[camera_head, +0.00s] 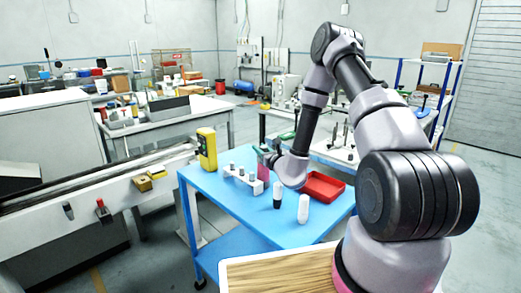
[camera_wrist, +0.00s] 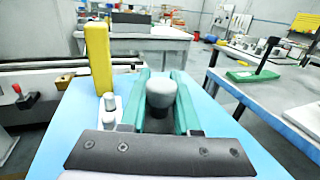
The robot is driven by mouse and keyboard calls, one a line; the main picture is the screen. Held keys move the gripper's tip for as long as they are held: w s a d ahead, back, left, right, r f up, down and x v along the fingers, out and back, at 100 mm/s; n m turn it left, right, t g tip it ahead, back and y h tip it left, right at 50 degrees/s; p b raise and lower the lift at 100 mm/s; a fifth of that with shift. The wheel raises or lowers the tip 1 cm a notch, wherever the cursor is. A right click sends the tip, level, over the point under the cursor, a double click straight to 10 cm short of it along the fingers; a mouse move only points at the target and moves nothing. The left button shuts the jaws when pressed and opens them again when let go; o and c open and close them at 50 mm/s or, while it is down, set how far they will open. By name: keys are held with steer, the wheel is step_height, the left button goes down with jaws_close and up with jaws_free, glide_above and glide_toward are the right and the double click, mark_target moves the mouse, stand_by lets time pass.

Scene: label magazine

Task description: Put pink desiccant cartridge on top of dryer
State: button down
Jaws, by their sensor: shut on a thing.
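The pink desiccant cartridge (camera_head: 263,173) is upright at the blue cart, beside the white rack. My gripper (camera_head: 264,155) has teal fingers, closed around its upper part. In the wrist view my gripper (camera_wrist: 160,95) holds the cartridge's grey rounded cap (camera_wrist: 161,90) between the fingers; the pink body is hidden there. I cannot tell whether its base touches the cart top. I cannot tell for sure which thing is the dryer. A yellow upright device (camera_head: 206,149) stands at the cart's back left corner and also shows in the wrist view (camera_wrist: 98,58).
The blue cart (camera_head: 235,210) bears a white rack (camera_head: 243,182) with several grey-capped items, a black-bodied bottle (camera_head: 277,195), a white bottle (camera_head: 303,209) and a red tray (camera_head: 317,186). A conveyor (camera_head: 100,194) runs along the left. The cart's front left is clear.

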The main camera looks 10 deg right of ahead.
steer(key=shift+f, duration=0.1)
steer(key=c, duration=0.6)
jaws_free()
steer(key=shift+c, duration=0.2)
